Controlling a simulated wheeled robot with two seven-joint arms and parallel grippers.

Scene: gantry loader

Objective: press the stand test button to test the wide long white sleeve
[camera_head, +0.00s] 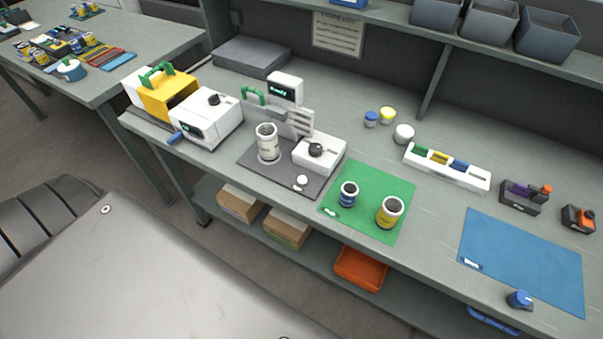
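A wide white sleeve (267,143) with dark print stands upright on the dark grey base plate (253,170) of a test stand. The stand has a white head with a small lit display (284,90) that seems to read "Ready", and a green handle (253,95). A white box (331,156) with a black knob (316,150) is at the plate's right. A small round white button-like part (302,181) is at the plate's front right; I cannot tell for sure which part is the test button. Neither of my grippers is in view.
A white and yellow machine (208,116) stands left of the stand. A green mat (371,181) to its right holds a blue sleeve (348,193) and a yellow sleeve (390,212). A blue mat (525,258) lies farther right. A shelf with grey bins (547,36) overhangs the back.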

